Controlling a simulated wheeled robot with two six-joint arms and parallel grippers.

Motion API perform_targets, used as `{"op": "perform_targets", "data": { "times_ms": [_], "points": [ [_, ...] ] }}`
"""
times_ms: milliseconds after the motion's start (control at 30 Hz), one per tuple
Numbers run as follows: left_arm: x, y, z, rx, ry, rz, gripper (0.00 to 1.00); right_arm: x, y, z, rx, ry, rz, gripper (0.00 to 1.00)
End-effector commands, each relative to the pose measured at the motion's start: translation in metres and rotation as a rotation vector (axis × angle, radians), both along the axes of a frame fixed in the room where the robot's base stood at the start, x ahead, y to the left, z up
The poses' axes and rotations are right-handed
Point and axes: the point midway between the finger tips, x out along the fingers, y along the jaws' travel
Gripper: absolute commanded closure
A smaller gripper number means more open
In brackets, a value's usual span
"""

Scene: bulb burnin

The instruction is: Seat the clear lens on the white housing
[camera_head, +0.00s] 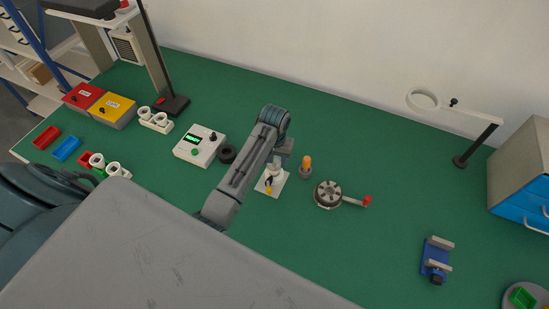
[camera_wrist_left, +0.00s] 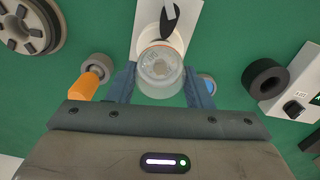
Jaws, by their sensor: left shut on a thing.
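My left gripper (camera_head: 281,158) points down over the white plate (camera_head: 266,191) near the middle of the green table. In the left wrist view my left gripper (camera_wrist_left: 165,88) is shut on the clear lens (camera_wrist_left: 160,84), a see-through round cup between its two blue fingers. A white rounded part, seemingly the white housing (camera_wrist_left: 146,46), shows just behind the lens on the white plate (camera_wrist_left: 182,10). The lens overlaps it in view, so I cannot tell whether they touch. A black forked clip (camera_wrist_left: 170,22) lies over the plate. My right gripper is not in view.
Close right stand an orange-topped grey piece (camera_head: 305,166) and a round grey fixture (camera_head: 327,194) with a red-knobbed crank. A black ring (camera_head: 227,154) and a white meter box (camera_head: 200,146) are to the left. A blue cradle (camera_head: 435,262) lies far right; green table between is clear.

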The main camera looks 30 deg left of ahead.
Motion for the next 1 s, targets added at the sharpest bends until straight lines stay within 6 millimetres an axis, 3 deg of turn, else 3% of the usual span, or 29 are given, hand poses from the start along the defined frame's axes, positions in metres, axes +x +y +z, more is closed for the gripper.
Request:
{"op": "perform_targets", "data": {
  "times_ms": [433,467,567,867,1000],
  "points": [
    [0.0,0.0,-0.004,0.0,0.0,0.0,0.75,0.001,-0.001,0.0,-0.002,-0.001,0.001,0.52],
    [0.0,0.0,-0.004,0.0,0.0,0.0,0.48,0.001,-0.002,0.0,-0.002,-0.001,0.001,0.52],
    [0.0,0.0,-0.004,0.0,0.0,0.0,0.29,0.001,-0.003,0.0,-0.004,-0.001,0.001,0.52],
    [0.001,0.0,-0.002,0.0,-0.001,0.0,0.29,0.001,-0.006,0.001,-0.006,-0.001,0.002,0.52],
    [0.011,0.002,0.011,0.001,-0.003,-0.001,0.29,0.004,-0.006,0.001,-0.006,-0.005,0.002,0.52]
  ]
}}
